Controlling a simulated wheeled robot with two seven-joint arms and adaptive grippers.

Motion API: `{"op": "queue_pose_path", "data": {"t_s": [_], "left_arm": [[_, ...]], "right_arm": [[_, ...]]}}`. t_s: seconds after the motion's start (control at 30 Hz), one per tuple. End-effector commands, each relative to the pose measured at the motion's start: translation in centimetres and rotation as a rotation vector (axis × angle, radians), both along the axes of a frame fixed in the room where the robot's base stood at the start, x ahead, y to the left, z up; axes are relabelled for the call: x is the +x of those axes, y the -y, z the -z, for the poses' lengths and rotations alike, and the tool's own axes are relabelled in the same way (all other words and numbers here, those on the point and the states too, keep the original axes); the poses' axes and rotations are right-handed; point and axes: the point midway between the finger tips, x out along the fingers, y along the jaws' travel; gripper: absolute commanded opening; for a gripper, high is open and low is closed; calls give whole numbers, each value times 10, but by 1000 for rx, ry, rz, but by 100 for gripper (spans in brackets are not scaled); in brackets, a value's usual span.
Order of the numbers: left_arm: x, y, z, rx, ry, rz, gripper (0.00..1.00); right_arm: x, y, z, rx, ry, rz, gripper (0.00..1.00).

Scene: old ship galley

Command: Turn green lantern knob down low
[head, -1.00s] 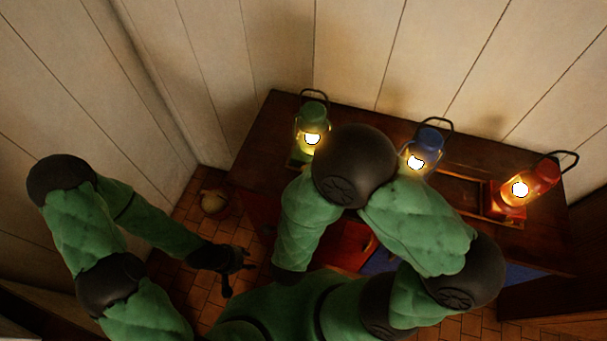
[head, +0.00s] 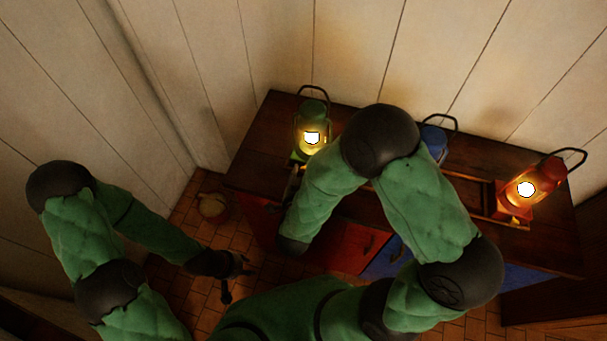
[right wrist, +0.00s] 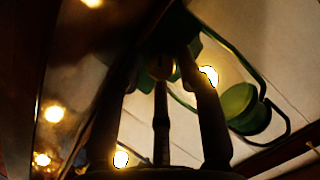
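The green lantern (head: 311,120) stands lit at the left end of the dark cabinet top. In the right wrist view its lit globe (right wrist: 208,76) and green cap (right wrist: 240,103) show to the right, tilted. In the head view my right forearm hides most of that gripper. My left gripper (head: 238,278) is empty, fingers spread, over the floor left of the cabinet.
A blue lantern (head: 435,138) stands mid-cabinet, mostly behind my right arm. A lit red lantern (head: 532,188) stands at the right. The cabinet (head: 270,112) backs onto plank walls. A small round pot (head: 212,205) sits on the tiled floor.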

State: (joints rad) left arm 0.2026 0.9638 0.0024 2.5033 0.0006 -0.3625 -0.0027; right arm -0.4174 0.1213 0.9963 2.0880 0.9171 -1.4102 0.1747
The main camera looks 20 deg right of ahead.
Motion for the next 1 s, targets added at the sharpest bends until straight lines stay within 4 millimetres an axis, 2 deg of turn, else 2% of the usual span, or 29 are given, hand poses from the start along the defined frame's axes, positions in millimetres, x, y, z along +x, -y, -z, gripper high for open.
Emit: {"op": "queue_pose_path", "data": {"t_s": [0.07,0.17,0.2,1.0], "left_arm": [[0,0,0,0,0,0,40],[0,0,0,0,0,0,40],[0,0,0,0,0,0,40],[0,0,-6,0,0,0,40]], "right_arm": [[0,0,0,0,0,0,34],[0,0,0,0,0,0,6],[0,0,0,0,0,0,0],[-1,-1,0,-33,-27,-3,0]]}}
